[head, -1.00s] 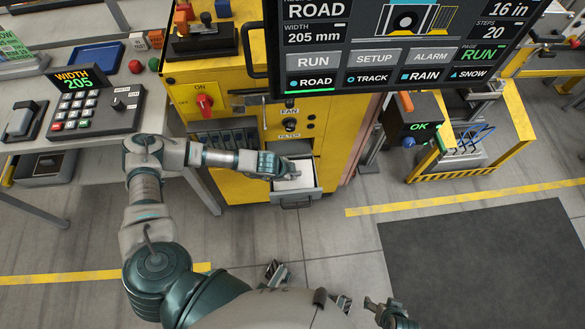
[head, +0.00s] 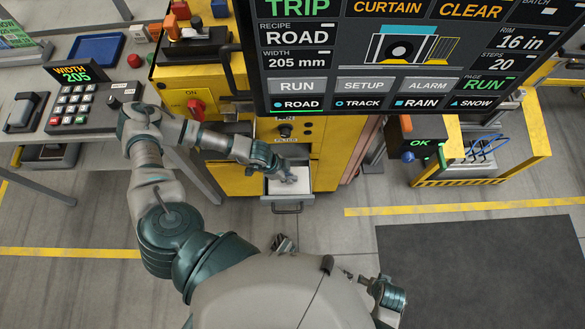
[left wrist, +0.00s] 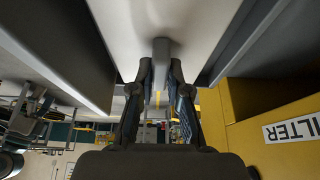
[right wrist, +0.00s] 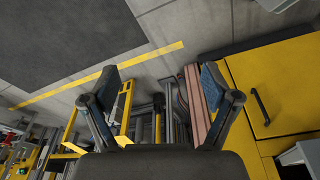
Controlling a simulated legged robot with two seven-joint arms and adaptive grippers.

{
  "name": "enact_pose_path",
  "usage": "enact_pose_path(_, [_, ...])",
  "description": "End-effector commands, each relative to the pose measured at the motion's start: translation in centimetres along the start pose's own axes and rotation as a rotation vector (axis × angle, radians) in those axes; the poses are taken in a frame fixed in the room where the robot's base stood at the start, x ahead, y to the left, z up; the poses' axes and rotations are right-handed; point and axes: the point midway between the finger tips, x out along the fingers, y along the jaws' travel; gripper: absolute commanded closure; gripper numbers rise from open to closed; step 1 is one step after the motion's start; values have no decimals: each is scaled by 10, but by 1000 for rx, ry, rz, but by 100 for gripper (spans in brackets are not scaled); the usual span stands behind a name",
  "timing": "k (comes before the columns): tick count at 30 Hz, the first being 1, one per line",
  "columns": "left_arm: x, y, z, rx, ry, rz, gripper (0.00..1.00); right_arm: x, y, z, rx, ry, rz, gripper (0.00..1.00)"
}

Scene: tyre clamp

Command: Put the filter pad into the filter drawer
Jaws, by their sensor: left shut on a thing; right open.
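The filter drawer (head: 287,208) is pulled out of the yellow cabinet. The pale filter pad (head: 300,187) shows between the drawer's walls in the head view, partly hidden by my left gripper (head: 288,176). In the left wrist view, my left gripper (left wrist: 160,80) is shut on the grey tab of the filter pad (left wrist: 155,17). Dark drawer walls (left wrist: 60,60) run along both sides of it there. I cannot tell whether the pad lies flat on the drawer's floor. My right gripper (right wrist: 158,78) is open and empty, away from the drawer.
The yellow cabinet (head: 215,155) stands around the drawer, with a FILTER label (left wrist: 294,129) beside it. A large screen (head: 400,60) hangs in front of the cabinet's upper right. A bench with a keypad (head: 80,107) is at left. The floor in front is clear.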

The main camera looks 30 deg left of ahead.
Motion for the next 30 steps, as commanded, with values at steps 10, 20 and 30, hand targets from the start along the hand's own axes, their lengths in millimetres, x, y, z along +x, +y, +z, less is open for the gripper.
enact_pose_path(10, [3,0,12,4,2,2,100,-12,-1,-2,1,1,2,13])
enact_pose_path(20, [4,0,12,4,0,2,59,-14,-1,-2,1,1,1,13])
enact_pose_path(30, [1,-1,11,5,0,0,59,-15,0,-4,1,4,3,13])
